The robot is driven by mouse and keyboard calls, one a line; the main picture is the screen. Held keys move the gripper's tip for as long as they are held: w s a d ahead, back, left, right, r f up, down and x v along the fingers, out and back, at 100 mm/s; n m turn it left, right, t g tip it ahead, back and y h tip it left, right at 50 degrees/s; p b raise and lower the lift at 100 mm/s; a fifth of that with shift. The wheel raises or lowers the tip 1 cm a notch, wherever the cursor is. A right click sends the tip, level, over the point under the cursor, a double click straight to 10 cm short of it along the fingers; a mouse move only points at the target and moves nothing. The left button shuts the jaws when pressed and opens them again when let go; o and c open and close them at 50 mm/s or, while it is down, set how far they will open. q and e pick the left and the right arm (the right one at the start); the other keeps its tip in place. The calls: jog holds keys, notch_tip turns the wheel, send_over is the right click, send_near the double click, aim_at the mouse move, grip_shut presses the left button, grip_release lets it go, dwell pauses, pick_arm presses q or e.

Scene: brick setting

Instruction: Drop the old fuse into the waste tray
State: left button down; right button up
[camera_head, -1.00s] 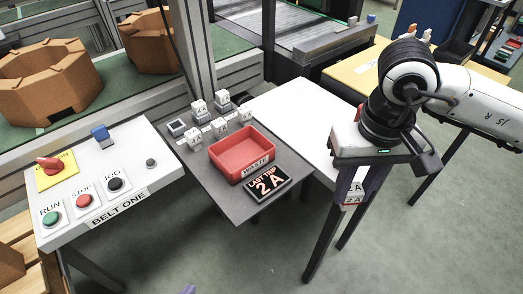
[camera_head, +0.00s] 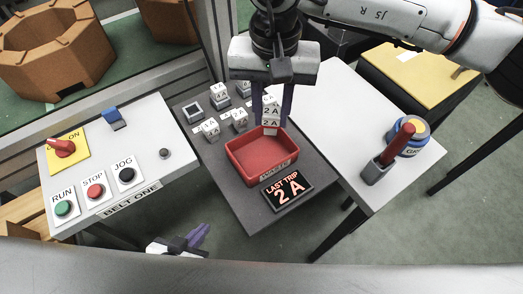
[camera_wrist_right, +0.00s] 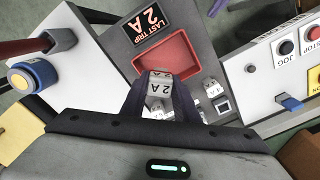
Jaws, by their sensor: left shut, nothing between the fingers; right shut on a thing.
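The old fuse (camera_head: 271,111) is a white block marked 2 A. My right gripper (camera_head: 271,120) is shut on it and holds it upright at the far edge of the red waste tray (camera_head: 250,174). The fuse's lower end overlaps the tray's back rim in the head view; I cannot tell how high above it. In the right wrist view the fuse (camera_wrist_right: 160,88) sits between the dark fingers, beside the tray (camera_wrist_right: 166,56). The tray looks empty. My left gripper (camera_head: 198,238) is shut and empty, low in front of the tables.
Several white fuses (camera_head: 210,129) stand on the grey panel left of the tray. A LAST TRIP 2 A sign (camera_head: 287,191) lies in front. The belt control panel (camera_head: 140,170) is at left. A red-handled tool in a grey holder (camera_head: 376,172) stands on the right table.

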aim_at(271, 126)
notch_tip(271, 126, down, 4)
jog(key=shift+f+b, duration=0.15)
jog(key=shift+b, duration=0.6)
jog(key=shift+w, duration=0.1)
jog(key=o, duration=1.2)
jog(key=shift+o, duration=0.2)
jog(key=shift+r, duration=0.35)
notch_tip(271, 126, up, 10)
jog(key=shift+f+b, duration=0.15)
jog(key=shift+b, duration=0.5)
